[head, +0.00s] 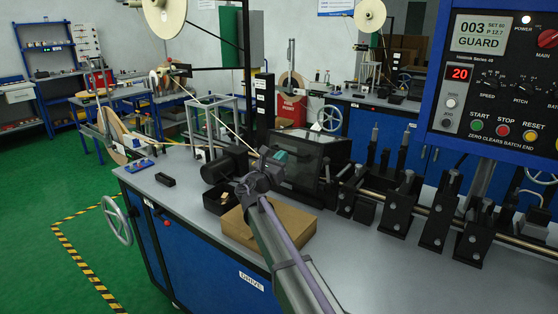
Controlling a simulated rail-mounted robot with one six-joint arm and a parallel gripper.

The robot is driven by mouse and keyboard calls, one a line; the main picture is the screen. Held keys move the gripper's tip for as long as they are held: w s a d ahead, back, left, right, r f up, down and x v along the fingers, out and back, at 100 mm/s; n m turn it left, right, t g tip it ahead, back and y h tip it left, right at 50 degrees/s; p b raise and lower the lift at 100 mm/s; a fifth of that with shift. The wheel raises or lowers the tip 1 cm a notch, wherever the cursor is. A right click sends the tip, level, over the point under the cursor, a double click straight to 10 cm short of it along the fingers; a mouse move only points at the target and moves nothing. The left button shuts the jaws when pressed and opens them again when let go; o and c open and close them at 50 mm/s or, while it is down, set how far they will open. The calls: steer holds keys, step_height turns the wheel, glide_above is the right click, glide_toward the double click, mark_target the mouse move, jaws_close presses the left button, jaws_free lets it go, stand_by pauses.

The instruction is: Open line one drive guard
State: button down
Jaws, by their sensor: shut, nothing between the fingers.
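The line one drive guard (312,163) appears to be the dark, smoky see-through box on the grey bench, right of the middle of the head view. Its cover looks down, with its front left corner behind my arm. My gripper (264,157) is at the far end of my arm, at the guard's left side. It is shut with nothing in it. From this angle I cannot tell whether it touches the guard. The control panel (499,75) at the upper right reads "003" and "GUARD", with a red "20" below.
A cardboard box (287,229) and a small black bin (219,198) stand in front of the guard. A dark motor (225,164) is to its left. Black roller stands (437,215) line the rail to the right. A handwheel (117,220) sticks out at the bench's left end.

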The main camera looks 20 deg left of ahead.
steer(key=shift+d+r+p, duration=0.1)
steer(key=shift+r+p, duration=0.4)
steer(key=shift+p, duration=0.2)
